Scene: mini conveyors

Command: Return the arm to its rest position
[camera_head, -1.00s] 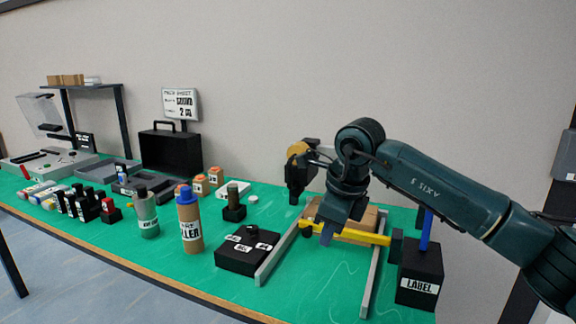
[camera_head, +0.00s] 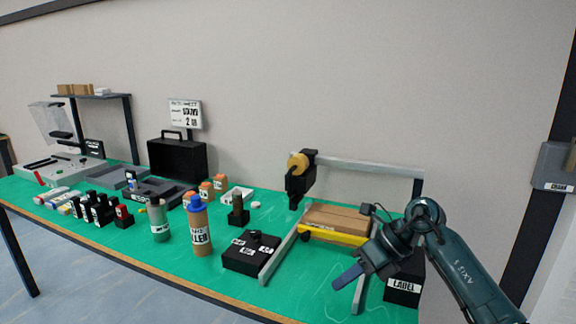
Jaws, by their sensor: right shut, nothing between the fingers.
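My right arm comes in from the lower right, and my right gripper (camera_head: 349,276) is shut and empty. It hangs over the front right part of the green bench, in front of the labelled black box (camera_head: 403,288). A brown carton (camera_head: 337,217) lies on the mini conveyor between its grey side rails (camera_head: 279,257), behind the gripper. A yellow bar (camera_head: 335,235) crosses in front of the carton. My left gripper is not in view.
A black button box (camera_head: 250,262) stands left of the conveyor. Blue-capped (camera_head: 197,228) and grey-capped (camera_head: 159,222) bottles stand farther left. A taping head (camera_head: 299,172) hangs from a grey frame behind the carton. A black case (camera_head: 178,160) stands at the back.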

